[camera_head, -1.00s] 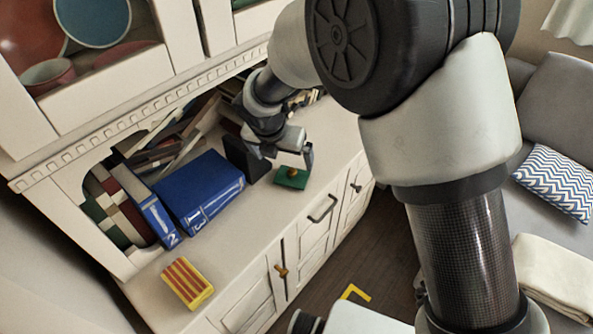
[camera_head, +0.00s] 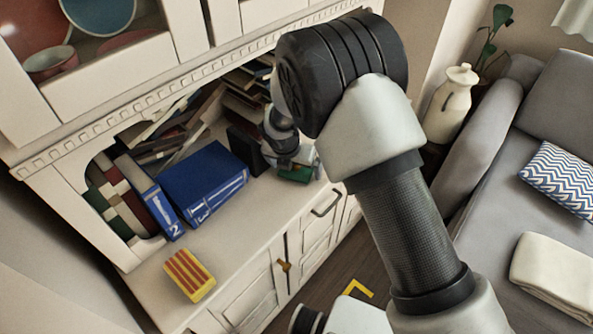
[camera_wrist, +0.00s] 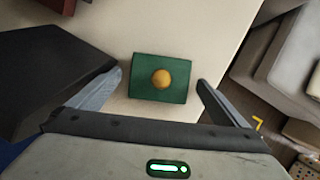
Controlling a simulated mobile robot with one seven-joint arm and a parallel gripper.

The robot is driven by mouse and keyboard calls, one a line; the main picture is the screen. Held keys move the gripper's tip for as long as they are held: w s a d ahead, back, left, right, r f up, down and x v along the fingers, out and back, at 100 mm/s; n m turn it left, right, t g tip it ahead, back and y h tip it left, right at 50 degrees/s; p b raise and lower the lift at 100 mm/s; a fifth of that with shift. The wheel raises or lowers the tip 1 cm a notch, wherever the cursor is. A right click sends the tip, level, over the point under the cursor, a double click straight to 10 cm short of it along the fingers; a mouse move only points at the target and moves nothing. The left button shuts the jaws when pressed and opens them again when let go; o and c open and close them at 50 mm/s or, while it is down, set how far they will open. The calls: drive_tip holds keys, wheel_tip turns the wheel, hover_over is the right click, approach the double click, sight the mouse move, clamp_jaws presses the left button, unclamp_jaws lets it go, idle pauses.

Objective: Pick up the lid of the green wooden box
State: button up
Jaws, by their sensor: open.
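The green box (camera_head: 297,175) stands on the white cabinet top, mostly hidden under my gripper in the head view. In the wrist view its green lid (camera_wrist: 144,84) is seen from above, with a round yellow knob (camera_wrist: 161,79) in the middle. My gripper (camera_wrist: 160,86) is open, with one finger to the left of the lid and one to the right. The fingers look apart from the lid; how far above it they are I cannot tell. In the head view my gripper (camera_head: 294,160) is right over the box.
A dark upright block (camera_wrist: 50,75) stands close to the left finger. Blue binders (camera_head: 205,183) and a yellow-red striped box (camera_head: 189,275) are further left on the cabinet top. A reddish-brown object (camera_wrist: 60,5) lies beyond the lid. The cabinet's front edge is just to the right.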

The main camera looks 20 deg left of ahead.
drive_tip(key=c, duration=1.1)
